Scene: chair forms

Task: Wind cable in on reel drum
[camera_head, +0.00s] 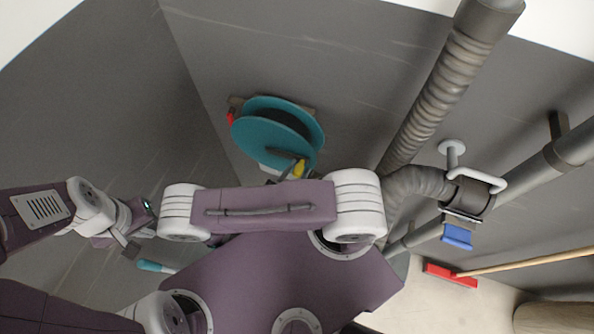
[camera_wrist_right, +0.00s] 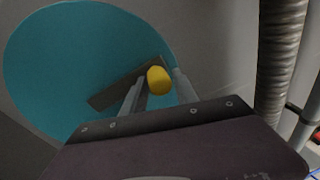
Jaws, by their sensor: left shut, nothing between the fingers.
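The teal cable reel (camera_head: 262,130) is mounted on the grey wall, with a dark drum between its discs. Its front disc fills the left of the right wrist view (camera_wrist_right: 60,60). A dark crank bar (camera_wrist_right: 115,90) crosses the disc and carries a yellow knob (camera_head: 300,169). In the right wrist view, the knob (camera_wrist_right: 159,80) sits between the fingertips of my right gripper (camera_wrist_right: 160,85); I cannot tell whether they press on it. My own arm partly hides this gripper in the head view. My left gripper (camera_head: 133,250) is shut and empty, low at the left. No loose cable is clearly visible.
A ribbed pipe (camera_head: 440,95) runs down the wall right of the reel and meets a valve with a blue part (camera_head: 457,236). A red broom (camera_head: 450,275) with a wooden handle is at the lower right. A teal-ended tool (camera_head: 152,266) is near my left gripper.

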